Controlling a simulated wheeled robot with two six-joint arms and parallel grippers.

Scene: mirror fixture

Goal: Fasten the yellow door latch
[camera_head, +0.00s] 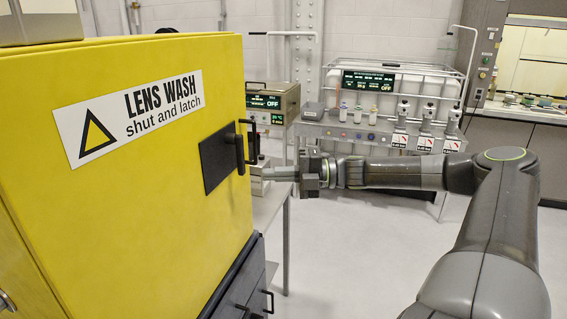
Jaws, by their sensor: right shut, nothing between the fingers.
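The yellow door (150,200) of a cabinet fills the left of the view, with a label reading "LENS WASH shut and latch". Its black latch plate (216,165) carries an upright black handle (240,154) near the door's right edge. My right gripper (270,173) is shut and empty. Its fingertips are just right of the handle and a little lower in the picture; I cannot tell whether they touch it. My left gripper is not in view.
Dark drawers with handles (252,300) sit below the door. Behind stand a bench with a display box (272,100) and a white caged tank with bottles (400,95). A fume cupboard (535,60) is at the far right. The floor (340,255) at centre is clear.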

